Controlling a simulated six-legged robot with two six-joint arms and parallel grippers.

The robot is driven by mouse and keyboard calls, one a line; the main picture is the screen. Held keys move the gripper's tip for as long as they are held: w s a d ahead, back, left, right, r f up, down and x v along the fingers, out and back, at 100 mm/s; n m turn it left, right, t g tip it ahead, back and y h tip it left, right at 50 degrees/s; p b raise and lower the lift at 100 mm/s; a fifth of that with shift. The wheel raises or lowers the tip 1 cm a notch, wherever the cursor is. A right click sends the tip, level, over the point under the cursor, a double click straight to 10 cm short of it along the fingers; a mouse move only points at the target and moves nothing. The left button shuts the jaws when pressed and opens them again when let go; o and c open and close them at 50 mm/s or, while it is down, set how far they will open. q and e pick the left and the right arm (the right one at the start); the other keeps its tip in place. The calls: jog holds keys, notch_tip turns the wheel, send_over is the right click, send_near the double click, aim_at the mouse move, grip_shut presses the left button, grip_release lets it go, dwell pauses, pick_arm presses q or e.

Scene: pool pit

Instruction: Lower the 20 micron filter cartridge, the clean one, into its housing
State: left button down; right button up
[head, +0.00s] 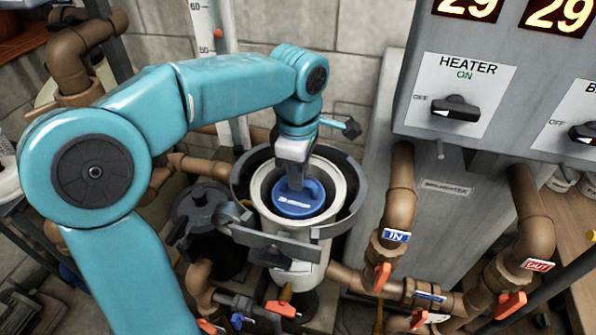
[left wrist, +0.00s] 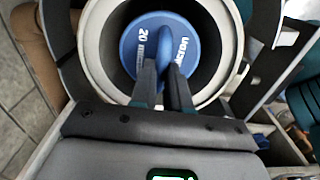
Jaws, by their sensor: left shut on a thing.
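The filter cartridge shows as a blue round cap (head: 298,203) with a raised handle. In the left wrist view its cap (left wrist: 140,48) reads "20" and part of "micron". My left gripper (head: 295,178) points down and is shut on the cap's handle; its fingers (left wrist: 168,82) cover part of the cap. The cap lies within the round mouth of the pale housing (head: 342,192), whose rim (left wrist: 98,62) encircles it with a dark gap between. The cartridge's body is hidden, and I cannot tell how deep it sits. My right gripper is not in view.
A dark collar (head: 350,213) surrounds the housing top. A dark lidded vessel (head: 203,210) stands close on the left. The grey heater cabinet (head: 440,210) and brown pipes (head: 402,185) with orange valve handles (head: 382,277) crowd the right and front.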

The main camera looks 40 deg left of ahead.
pick_arm(q)
jog(key=shift+f+b, duration=1)
jog(key=shift+f, duration=0.3)
dwell(0.4)
jog(key=c, duration=1)
grip_release()
jog(key=shift+s, duration=0.1)
notch_tip(320, 180, up, 12)
jog(key=p, duration=1.1)
